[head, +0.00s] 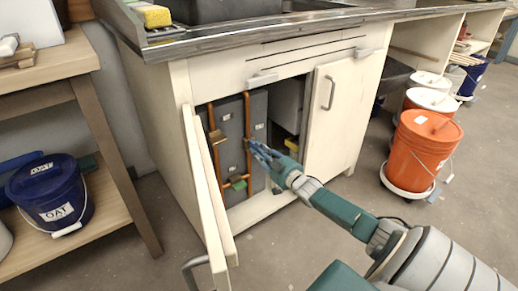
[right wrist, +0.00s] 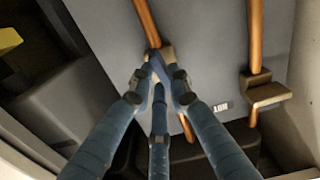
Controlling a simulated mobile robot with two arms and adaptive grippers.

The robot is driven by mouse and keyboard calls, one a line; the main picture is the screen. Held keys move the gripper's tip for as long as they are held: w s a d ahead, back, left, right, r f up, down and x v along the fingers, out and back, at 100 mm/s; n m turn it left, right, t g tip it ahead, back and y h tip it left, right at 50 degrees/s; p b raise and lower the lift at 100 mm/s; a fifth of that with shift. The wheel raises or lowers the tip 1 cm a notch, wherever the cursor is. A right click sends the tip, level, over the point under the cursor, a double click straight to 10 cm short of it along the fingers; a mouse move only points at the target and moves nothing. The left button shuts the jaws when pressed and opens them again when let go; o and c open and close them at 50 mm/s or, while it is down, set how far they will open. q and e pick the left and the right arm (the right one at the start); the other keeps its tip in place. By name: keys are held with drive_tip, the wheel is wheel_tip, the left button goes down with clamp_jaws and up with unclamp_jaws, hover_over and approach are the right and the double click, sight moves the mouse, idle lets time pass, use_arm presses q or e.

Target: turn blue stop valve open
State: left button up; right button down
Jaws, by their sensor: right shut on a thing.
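My right gripper (head: 262,153) reaches into the open sink cabinet, at the right copper pipe (head: 247,112). In the right wrist view, its blue-grey fingers (right wrist: 160,74) close together at a stop valve with a brass-coloured body (right wrist: 167,52) on a copper pipe (right wrist: 147,22). The fingers cover most of the valve's handle, so its colour and angle are hard to tell. A second brass-coloured valve (right wrist: 265,95) on the other pipe also shows in the head view (head: 217,137). My left gripper is not in view.
The left cabinet door (head: 203,180) stands open beside the pipes; the right door (head: 336,105) is shut. A yellow item (head: 291,144) sits inside the cabinet. An orange bucket (head: 425,150) stands at the right, a blue OAT bucket (head: 50,190) on the left shelf.

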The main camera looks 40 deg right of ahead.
drive_tip(key=shift+f+m, duration=0.15)
drive_tip(key=shift+m, duration=0.65)
drive_tip(key=c, duration=1.6)
unclamp_jaws()
drive_tip(key=shift+c, duration=0.2)
drive_tip(key=shift+s, duration=0.1)
drive_tip(key=s+a, duration=0.1)
drive_tip(key=s, duration=1)
drive_tip(key=shift+s+a, duration=0.2)
drive_tip(key=shift+s, duration=0.2)
